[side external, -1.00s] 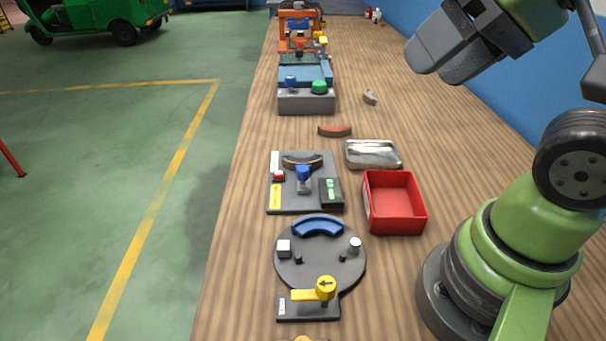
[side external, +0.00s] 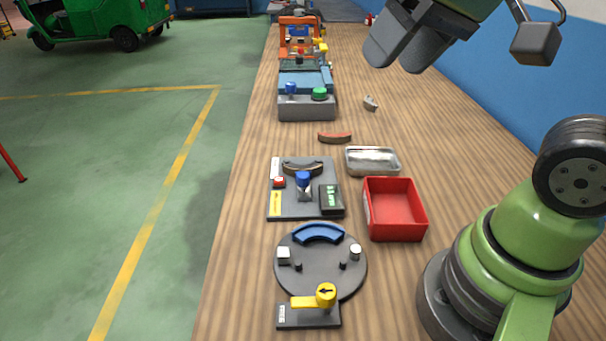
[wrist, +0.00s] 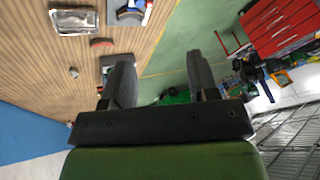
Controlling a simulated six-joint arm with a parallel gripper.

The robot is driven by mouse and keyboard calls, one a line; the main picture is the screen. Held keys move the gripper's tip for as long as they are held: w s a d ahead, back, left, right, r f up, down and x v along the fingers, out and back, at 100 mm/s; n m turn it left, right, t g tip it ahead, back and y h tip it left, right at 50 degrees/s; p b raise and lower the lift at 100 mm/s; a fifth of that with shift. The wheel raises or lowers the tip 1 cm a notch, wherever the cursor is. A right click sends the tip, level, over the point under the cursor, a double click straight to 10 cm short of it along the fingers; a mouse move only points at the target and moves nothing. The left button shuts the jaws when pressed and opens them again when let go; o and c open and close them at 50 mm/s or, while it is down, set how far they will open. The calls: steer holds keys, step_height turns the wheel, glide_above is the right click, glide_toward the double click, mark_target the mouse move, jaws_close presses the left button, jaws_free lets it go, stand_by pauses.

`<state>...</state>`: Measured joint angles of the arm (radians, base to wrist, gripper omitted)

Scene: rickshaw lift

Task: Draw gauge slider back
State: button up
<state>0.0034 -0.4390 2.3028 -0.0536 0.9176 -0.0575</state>
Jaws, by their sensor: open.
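The gauge plate (side external: 289,212) lies flat on the bench in the side view, left of the red bin. A blue-topped slider (side external: 303,180) stands upright at its middle, in front of a curved brown shoe (side external: 302,166). A red button (side external: 279,182) and a small display with green digits (side external: 331,199) flank the slider. My gripper (side external: 395,62) is open and empty, high over the bench, up and to the right of the gauge and well apart from it. In the wrist view, my gripper (wrist: 158,62) shows two spread fingers; part of the gauge plate is at the top edge.
A red bin (side external: 395,236) and a metal tray (side external: 372,162) stand right of the gauge. A loose curved shoe (side external: 335,137) lies behind it. A round fixture (side external: 320,272) with a yellow lever (side external: 318,298) is in front. A grey button box (side external: 307,107) stands farther back.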

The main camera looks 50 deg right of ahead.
steer(key=w+d+f+n+g, duration=0.1)
steer(key=w+f+g, duration=0.15)
steer(key=w, duration=0.25)
steer(key=w+f+n+g, duration=0.1)
steer(key=w+f, duration=0.2)
steer(key=w, duration=0.3)
steer(key=n+g+h, duration=0.1)
steer(key=g+h, duration=0.1)
glide_above(303, 174)
step_height(303, 174, down, 13)
steer(key=shift+r, duration=0.2)
step_height(303, 174, down, 9)
steer(key=shift+f, duration=0.15)
